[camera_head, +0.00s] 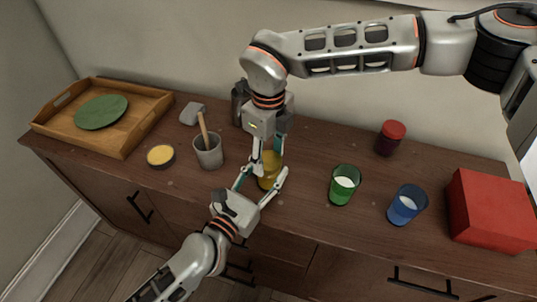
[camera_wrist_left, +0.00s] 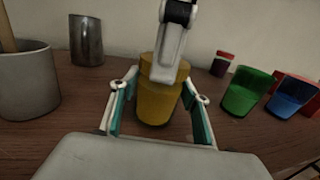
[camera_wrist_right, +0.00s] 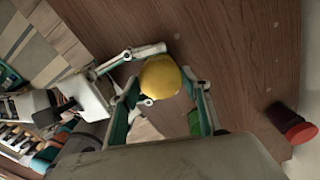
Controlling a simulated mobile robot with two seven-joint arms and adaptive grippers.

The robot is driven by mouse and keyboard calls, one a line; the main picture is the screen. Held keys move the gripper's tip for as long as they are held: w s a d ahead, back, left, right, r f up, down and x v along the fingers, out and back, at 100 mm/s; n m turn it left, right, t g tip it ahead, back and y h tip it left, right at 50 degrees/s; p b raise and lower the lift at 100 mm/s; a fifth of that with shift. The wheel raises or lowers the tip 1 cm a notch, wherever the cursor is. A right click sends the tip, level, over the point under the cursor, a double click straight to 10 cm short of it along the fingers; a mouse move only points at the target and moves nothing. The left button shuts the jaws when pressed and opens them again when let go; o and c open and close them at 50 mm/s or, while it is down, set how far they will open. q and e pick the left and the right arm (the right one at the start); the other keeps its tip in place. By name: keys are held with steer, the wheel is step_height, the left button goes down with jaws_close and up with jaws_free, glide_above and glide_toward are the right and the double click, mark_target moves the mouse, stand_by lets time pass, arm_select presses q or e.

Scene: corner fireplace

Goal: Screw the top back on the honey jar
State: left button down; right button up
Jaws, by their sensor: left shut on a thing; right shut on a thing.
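The honey jar (camera_head: 268,182) is amber yellow and stands upright near the front edge of the wooden counter; it also shows in the left wrist view (camera_wrist_left: 153,108). My left gripper (camera_wrist_left: 156,108) comes in from the front, its fingers shut around the jar's body. A yellow round top (camera_wrist_right: 160,78) is at the jar's upper end, seen from above in the right wrist view. My right gripper (camera_wrist_right: 162,90) points down from above, its fingers shut on the top's sides. In the head view the fingers partly hide jar and top. I cannot tell how tightly the top sits.
Left of the jar are a grey crock (camera_head: 209,153) with a wooden handle, a small yellow-filled bowl (camera_head: 160,156) and a wooden tray (camera_head: 128,144). A metal pitcher (camera_wrist_left: 86,40) stands behind. Right are a green glass (camera_head: 342,190), blue glass (camera_head: 404,210), red-lidded jar (camera_head: 390,140) and red box (camera_head: 490,215).

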steer(key=m, duration=0.3)
steer(key=shift+m, duration=0.3)
steer(key=m, duration=0.4)
steer(key=shift+m, duration=0.3)
steer(key=o, duration=1.3)
step_height(320, 180, up, 12)
arm_select(q)
steer(key=c, duration=1)
jaws_free()
